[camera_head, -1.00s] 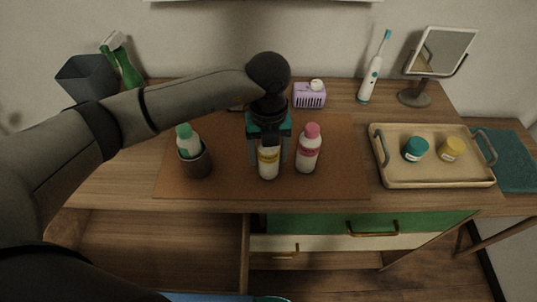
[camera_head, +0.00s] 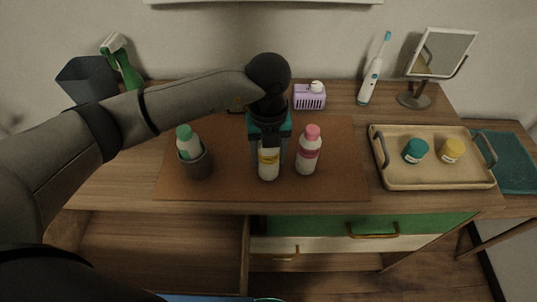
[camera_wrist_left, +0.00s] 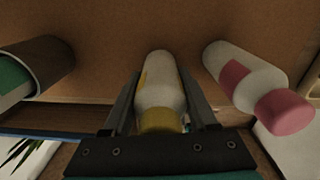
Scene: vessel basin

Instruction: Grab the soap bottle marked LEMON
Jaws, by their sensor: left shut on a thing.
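A white bottle with a yellow label and yellow cap (camera_head: 268,170) stands on the brown mat (camera_head: 230,188). The lettering on its label is too small to read. My left gripper (camera_head: 268,150) reaches down over it from above and is shut on it. In the left wrist view the bottle (camera_wrist_left: 160,85) sits between the two fingers (camera_wrist_left: 160,105), its yellow cap towards the palm. My right gripper is not in view.
A white bottle with a pink cap (camera_head: 308,152) stands close to the right. A dark cup (camera_head: 198,166) holding a green-capped bottle (camera_head: 186,141) stands to the left. A wooden tray (camera_head: 440,180) with two jars is farther right.

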